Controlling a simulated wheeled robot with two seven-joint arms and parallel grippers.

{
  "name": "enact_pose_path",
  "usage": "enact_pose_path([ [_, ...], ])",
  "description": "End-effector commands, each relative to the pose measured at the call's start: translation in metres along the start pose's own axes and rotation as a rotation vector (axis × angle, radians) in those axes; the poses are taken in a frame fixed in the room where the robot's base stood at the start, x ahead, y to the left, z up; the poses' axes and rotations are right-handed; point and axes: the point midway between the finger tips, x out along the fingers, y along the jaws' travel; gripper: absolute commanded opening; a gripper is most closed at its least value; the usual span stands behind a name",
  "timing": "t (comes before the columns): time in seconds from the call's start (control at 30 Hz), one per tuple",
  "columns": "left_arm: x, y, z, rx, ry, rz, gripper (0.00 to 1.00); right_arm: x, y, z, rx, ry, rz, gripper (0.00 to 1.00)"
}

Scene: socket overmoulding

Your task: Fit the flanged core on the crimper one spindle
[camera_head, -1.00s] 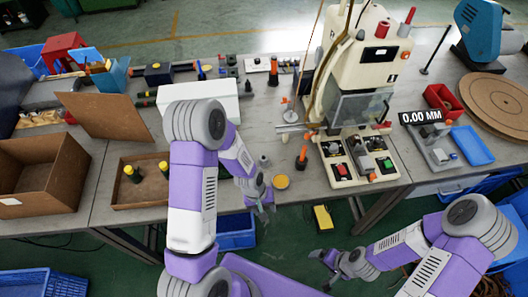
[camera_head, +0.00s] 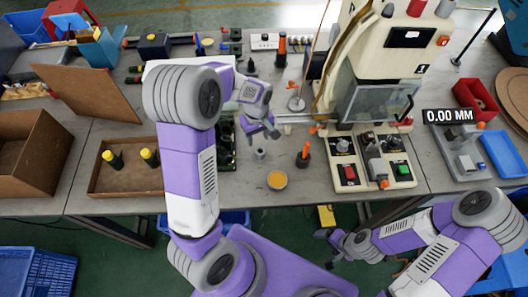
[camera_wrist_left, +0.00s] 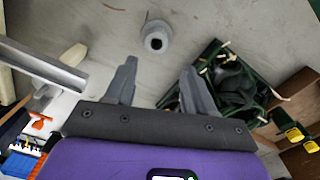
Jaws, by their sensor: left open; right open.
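A small grey round part with a hole in its top, apparently the flanged core (camera_head: 259,154), stands upright on the bench. In the left wrist view the core (camera_wrist_left: 156,38) is beyond and between my fingertips, clear of both. My left gripper (camera_head: 262,132) is open and empty, above the bench at the core's far side. Its two spread fingers (camera_wrist_left: 158,75) show in the wrist view. The crimper (camera_head: 385,75), a beige machine marked 1, stands to the right; I cannot make out its spindle clearly. My right gripper (camera_head: 326,250) is open and empty, in front of the bench.
A yellow-filled dish (camera_head: 277,180) and an orange-topped dark tool (camera_head: 303,155) stand near the core. A dark green bin of parts (camera_wrist_left: 235,80) is close to my left gripper. A brown tray (camera_head: 110,184) with yellow-capped bottles lies left.

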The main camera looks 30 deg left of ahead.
Motion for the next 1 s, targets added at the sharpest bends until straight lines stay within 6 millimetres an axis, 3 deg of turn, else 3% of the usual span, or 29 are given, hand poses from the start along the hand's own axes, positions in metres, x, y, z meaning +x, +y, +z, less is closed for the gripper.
enact_pose_path([
  [0.03, 0.013, 0.000, 0.000, 0.001, 0.000, 0.000, 0.54, 0.012, 0.005, -0.001, 0.000, 0.001, 0.000, 0.89],
  [0.13, 0.021, 0.000, 0.000, 0.001, 0.000, 0.000, 0.54, 0.020, 0.007, -0.002, 0.000, 0.002, 0.000, 0.89],
  [0.57, 0.058, 0.002, 0.004, 0.003, -0.002, -0.002, 0.54, 0.031, 0.011, -0.002, 0.000, 0.002, 0.000, 0.89],
  [0.8, 0.094, 0.005, 0.007, 0.001, -0.002, -0.003, 0.54, 0.042, 0.016, -0.003, 0.000, 0.002, 0.000, 0.89],
  [1.0, 0.098, 0.006, 0.007, 0.002, 0.000, 0.001, 0.54, 0.043, 0.016, -0.003, 0.000, 0.002, 0.000, 0.89],
])
